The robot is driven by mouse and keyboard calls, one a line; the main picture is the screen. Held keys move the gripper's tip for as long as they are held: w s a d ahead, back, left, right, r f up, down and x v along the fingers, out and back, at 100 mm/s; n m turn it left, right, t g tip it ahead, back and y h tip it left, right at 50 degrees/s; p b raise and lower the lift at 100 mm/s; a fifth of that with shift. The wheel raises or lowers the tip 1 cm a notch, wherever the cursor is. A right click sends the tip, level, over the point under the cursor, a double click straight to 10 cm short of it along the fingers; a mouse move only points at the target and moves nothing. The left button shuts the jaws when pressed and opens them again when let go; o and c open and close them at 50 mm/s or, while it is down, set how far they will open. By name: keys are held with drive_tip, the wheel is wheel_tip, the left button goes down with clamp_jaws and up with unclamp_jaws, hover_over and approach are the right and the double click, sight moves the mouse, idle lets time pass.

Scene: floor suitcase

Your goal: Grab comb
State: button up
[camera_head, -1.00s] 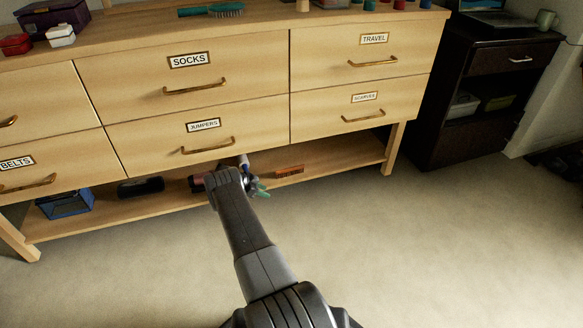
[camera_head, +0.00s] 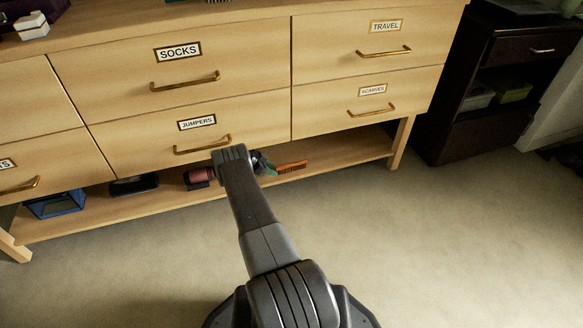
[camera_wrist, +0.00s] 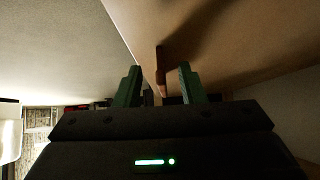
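An orange-brown comb (camera_head: 291,166) lies on the dresser's open lower shelf in the head view, just right of my gripper (camera_head: 268,168). In the wrist view a narrow brown object, apparently the comb (camera_wrist: 160,66), shows in the gap between the two green fingers of my gripper (camera_wrist: 157,70). The fingers are apart, with visible space on both sides of it. I cannot tell whether it lies fully between them or beyond the tips. My arm hides part of the shelf.
The lower shelf (camera_head: 95,218) also holds a blue box (camera_head: 55,204), a black item (camera_head: 134,185) and a dark red item (camera_head: 199,177). The jumpers drawer (camera_head: 202,135) hangs close above. Carpet in front is clear; a dark cabinet (camera_head: 490,95) stands right.

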sight(290, 164)
drive_tip(key=d, duration=0.2)
drive_tip(key=w+d, duration=0.1)
drive_tip(key=w+d+b, duration=0.1)
drive_tip(key=d, duration=0.1)
drive_tip(key=shift+d, duration=0.35)
drive_tip(key=d, duration=0.1)
drive_tip(key=w+d+f+b, duration=0.1)
drive_tip(key=d, duration=0.1)
drive_tip(key=d+f+b, duration=0.1)
drive_tip(key=shift+w+d+f, duration=0.15)
drive_tip(key=shift+w+d, duration=0.2)
drive_tip(key=shift+d, duration=0.1)
drive_tip(key=shift+c, duration=0.5)
clamp_jaws()
